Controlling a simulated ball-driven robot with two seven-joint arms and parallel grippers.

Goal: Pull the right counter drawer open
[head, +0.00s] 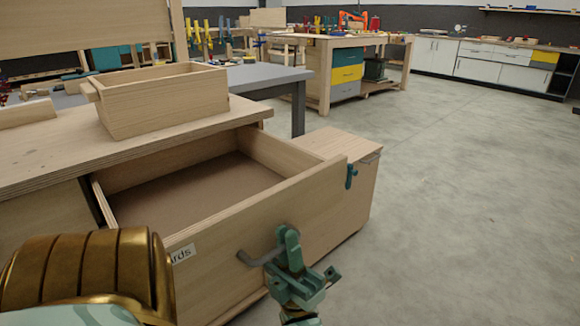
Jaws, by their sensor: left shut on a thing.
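A wooden counter drawer (300,215) stands pulled out from under the counter top, and its empty brown inside shows. Its front panel bears a partly hidden label (183,254) and a grey bar handle (258,257). My left gripper (288,246) is at the front panel, shut on the right part of this handle. A large gold and pale green part of my own arm covers the lower left corner and hides the panel's left end. My right gripper is not in view.
An open wooden box (165,103) stands on the counter top (55,150). A low wooden cabinet (335,148) with a teal clamp (351,176) stands right of the drawer. A grey table (262,77) is behind. The concrete floor at right is clear.

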